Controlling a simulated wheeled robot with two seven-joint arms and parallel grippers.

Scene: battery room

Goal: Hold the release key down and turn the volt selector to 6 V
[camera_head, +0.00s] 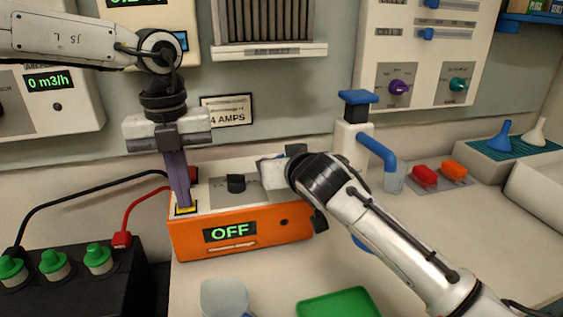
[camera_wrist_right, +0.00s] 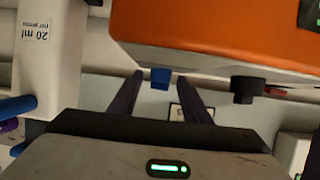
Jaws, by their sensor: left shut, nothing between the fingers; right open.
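The orange charger box (camera_head: 275,232) has a pale top and a green display reading OFF. My left gripper (camera_head: 184,205) is shut and points straight down, its fingertips at the yellow-edged release key (camera_head: 186,211) on the box's front left corner. The fingers cover most of the key, so I cannot tell how far it is down. A black knob (camera_head: 236,183) stands on the top and shows in the right wrist view (camera_wrist_right: 243,90). My right gripper (camera_wrist_right: 160,79) is open, with a blue knob (camera_wrist_right: 160,75) between its fingertips, apparently untouched. Selector markings are unreadable.
A white dispenser with a blue top (camera_head: 357,97) stands behind my right arm. A black block with green caps (camera_head: 98,260) and red and black cables is at left.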

